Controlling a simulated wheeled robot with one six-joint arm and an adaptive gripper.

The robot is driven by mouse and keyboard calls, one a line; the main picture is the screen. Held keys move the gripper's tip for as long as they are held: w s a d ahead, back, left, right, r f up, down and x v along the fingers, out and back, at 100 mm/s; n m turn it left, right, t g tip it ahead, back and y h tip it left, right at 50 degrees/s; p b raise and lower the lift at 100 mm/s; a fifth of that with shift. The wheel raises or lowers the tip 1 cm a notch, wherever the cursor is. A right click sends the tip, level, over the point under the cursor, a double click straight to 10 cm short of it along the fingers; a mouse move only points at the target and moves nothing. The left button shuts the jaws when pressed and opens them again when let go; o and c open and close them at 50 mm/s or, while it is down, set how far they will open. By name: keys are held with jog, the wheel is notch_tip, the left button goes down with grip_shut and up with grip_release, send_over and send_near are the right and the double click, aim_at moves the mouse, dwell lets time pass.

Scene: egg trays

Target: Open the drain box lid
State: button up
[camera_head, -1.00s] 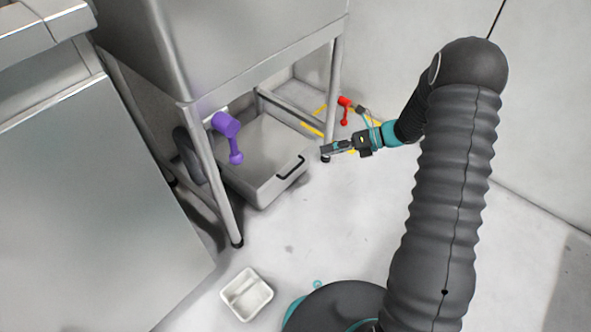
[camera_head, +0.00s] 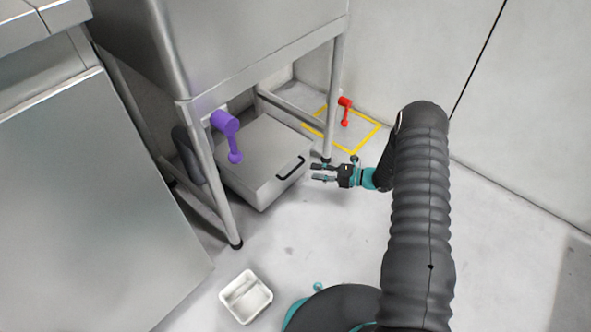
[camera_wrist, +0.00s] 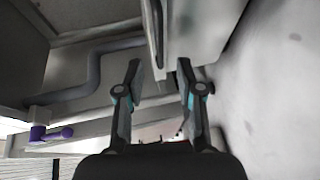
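The drain box (camera_head: 262,185) is a grey metal box on the floor under the steel counter, with a flat top that looks closed. Its black bar handle (camera_head: 291,168) is on the side facing my arm. My gripper (camera_head: 313,172) is open and empty, just right of the handle and apart from it, fingers pointing left. In the wrist view my gripper (camera_wrist: 158,76) shows both fingers spread with nothing between them. A pale box-like surface (camera_wrist: 200,25) lies beyond the fingertips there, with a dark bar at its left edge.
A purple valve handle (camera_head: 226,124) hangs above the box's left part. A counter leg (camera_head: 331,100) stands close behind my gripper. A red valve handle (camera_head: 345,108) is near a yellow floor marking (camera_head: 366,139). A white tray (camera_head: 246,297) lies in front. The floor to the right is clear.

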aim_at(295, 169)
jog(key=x, duration=0.8)
jog(key=shift+a, duration=0.35)
grip_shut()
